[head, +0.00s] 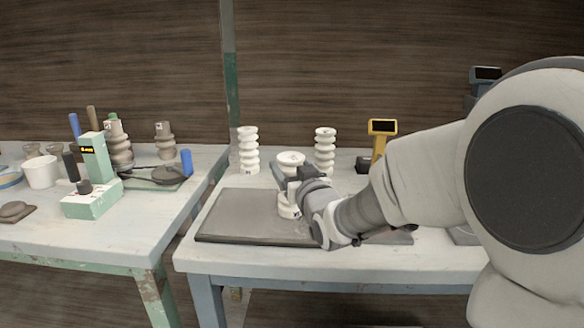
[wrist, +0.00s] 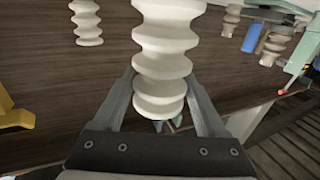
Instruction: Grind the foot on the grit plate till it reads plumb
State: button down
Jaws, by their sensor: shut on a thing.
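My gripper (head: 287,181) is shut on a white ribbed clay piece (head: 289,160), its fingers around the ribs from both sides. In the wrist view the piece (wrist: 166,45) stands between the two fingers (wrist: 160,88). In the head view the piece is upright over the dark grit plate (head: 238,213). Its foot is at or just above the plate; I cannot tell if they touch. My gripper and arm hide part of the piece and the plate's right side. A yellow stand with a dark display (head: 382,127) is behind; no reading is legible.
Two more white ribbed pieces stand behind the plate, one left (head: 248,150) and one right (head: 325,150). A left table (head: 130,228) holds a green device (head: 94,155), brown ribbed pieces (head: 119,145) and a white cup (head: 41,171). A gap separates the tables. The plate's left half is clear.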

dwell(0.4)
jog(key=shift+a+f+b, duration=0.15)
jog(key=shift+a+b, duration=0.35)
jog(key=shift+a, duration=0.3)
jog(key=a+b, duration=0.1)
jog(key=a, duration=0.8)
jog(key=shift+w+a+b, duration=0.15)
jog(key=shift+a+b, duration=0.15)
jog(key=shift+b, duration=0.1)
dwell(0.3)
jog(key=shift+d+r, duration=0.2)
jog(key=shift+d, duration=5.4)
